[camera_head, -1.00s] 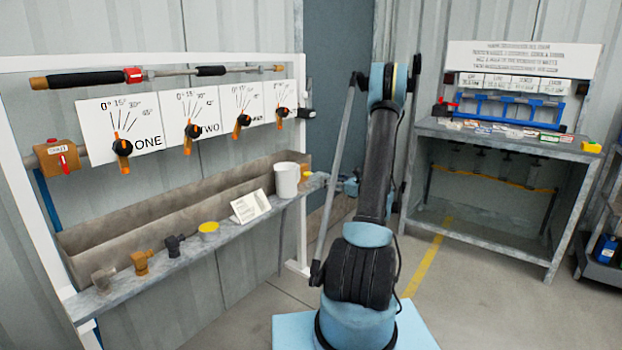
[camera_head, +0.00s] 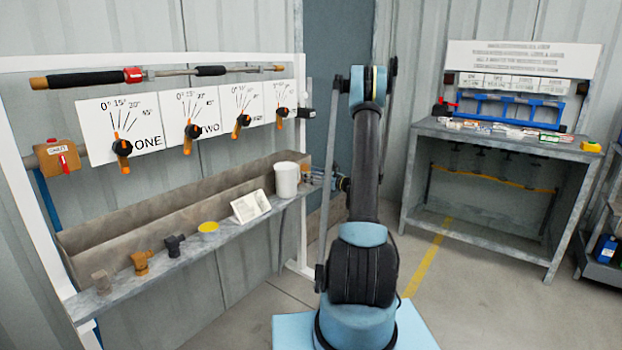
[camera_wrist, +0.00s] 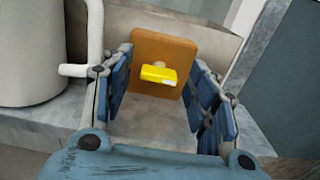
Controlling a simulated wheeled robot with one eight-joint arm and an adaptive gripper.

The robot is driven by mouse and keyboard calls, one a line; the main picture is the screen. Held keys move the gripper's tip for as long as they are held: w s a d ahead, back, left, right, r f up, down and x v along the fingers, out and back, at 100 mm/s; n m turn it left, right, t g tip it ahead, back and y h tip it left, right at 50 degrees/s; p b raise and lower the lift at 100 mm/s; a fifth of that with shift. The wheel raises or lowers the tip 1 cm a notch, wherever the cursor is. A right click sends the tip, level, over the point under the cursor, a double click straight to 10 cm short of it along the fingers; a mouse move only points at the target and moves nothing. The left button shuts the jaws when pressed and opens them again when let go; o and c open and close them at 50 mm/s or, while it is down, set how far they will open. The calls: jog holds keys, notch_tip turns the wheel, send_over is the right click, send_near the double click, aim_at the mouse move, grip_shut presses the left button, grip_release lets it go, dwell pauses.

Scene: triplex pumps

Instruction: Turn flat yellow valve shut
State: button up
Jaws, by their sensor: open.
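The flat yellow valve handle (camera_wrist: 158,74) sticks out from an orange-brown block (camera_wrist: 155,50) in the wrist view. My gripper (camera_wrist: 162,88) is open, with one blue finger to the left of the handle and one to the right. The handle appears between them and a little ahead, with a visible gap on both sides. No contact shows. In the head view my gripper (camera_head: 322,179) is at the right end of the shelf, beside the white mug, and the valve is hidden or too small to make out there.
The white mug (camera_head: 287,180) stands close to the left of my gripper; its handle reaches toward my left finger in the wrist view. A folded card (camera_head: 250,206), a yellow-topped cup (camera_head: 208,231) and several fittings lie along the shelf (camera_head: 190,258). A grey workbench (camera_head: 500,140) stands at right.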

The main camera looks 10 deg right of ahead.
jog(key=c, duration=1.1)
jog(key=shift+o, duration=0.2)
jog(key=shift+n, duration=0.3)
jog(key=n, duration=0.3)
jog(key=shift+n, duration=0.3)
jog(key=n, duration=0.4)
jog(key=shift+s+n, duration=0.15)
jog(key=shift+n, duration=0.15)
jog(key=n, duration=0.4)
jog(key=shift+a+f, duration=0.1)
jog(key=shift+a, duration=0.05)
jog(key=n, duration=0.5)
jog(key=shift+s+f, duration=0.1)
jog(key=shift+s, duration=0.05)
